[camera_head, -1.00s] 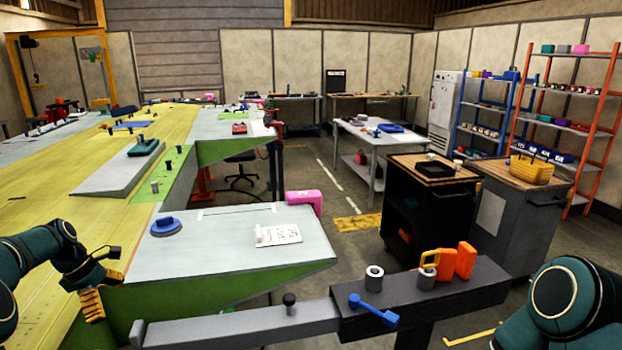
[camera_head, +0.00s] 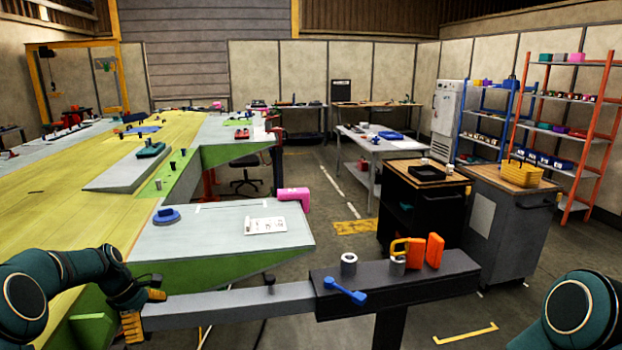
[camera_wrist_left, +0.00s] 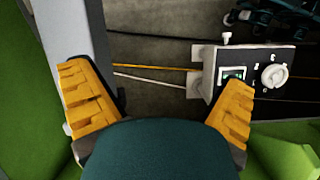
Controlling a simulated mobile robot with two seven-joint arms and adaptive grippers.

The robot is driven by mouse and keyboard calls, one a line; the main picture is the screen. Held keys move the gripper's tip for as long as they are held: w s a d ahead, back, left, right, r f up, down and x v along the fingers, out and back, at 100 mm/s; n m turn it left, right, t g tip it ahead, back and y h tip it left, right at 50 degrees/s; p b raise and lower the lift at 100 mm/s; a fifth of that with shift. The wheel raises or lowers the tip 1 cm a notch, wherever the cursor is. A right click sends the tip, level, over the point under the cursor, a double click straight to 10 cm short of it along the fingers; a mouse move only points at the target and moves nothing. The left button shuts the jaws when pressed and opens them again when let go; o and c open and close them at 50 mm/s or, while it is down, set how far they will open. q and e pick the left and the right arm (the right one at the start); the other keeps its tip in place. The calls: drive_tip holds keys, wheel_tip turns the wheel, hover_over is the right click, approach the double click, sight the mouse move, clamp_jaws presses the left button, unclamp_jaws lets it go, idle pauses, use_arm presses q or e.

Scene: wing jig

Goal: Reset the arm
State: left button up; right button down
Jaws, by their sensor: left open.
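My left gripper (camera_head: 143,308) is at the lower left of the head view, beside the left end of the grey beam (camera_head: 228,301). In the left wrist view its two yellow fingers (camera_wrist_left: 160,108) are spread wide with nothing between them. Beyond the fingers there is dark floor with cables and a grey control box (camera_wrist_left: 250,75) with a dial. My right arm (camera_head: 575,315) shows only as a dark teal link at the lower right; its gripper is out of frame.
A blue tool (camera_head: 344,291), a metal roll (camera_head: 348,264) and an orange tool (camera_head: 434,250) rest on the dark beam end (camera_head: 398,292). Dark cabinets stand at right.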

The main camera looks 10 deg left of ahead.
use_arm(q)
drive_tip(key=s+d+f+m+b, duration=0.15)
drive_tip(key=d+f+m, duration=0.25)
drive_tip(key=d+f, duration=0.55)
drive_tip(key=s+d+f+m, duration=0.35)
drive_tip(key=d+f, duration=0.35)
drive_tip(key=d, duration=0.5)
drive_tip(key=s+d+f+m+b, duration=0.1)
drive_tip(key=s+d+f+m, duration=0.1)
drive_tip(key=s+d+m, duration=0.3)
drive_tip(key=s+d+f+m+b, duration=0.1)
drive_tip(key=s+d+f+m, duration=0.2)
drive_tip(key=s+d, duration=0.6)
drive_tip(key=s+m, duration=0.1)
drive_tip(key=s, duration=0.2)
drive_tip(key=shift+d+m+t, duration=0.3)
drive_tip(key=shift+m, duration=0.05)
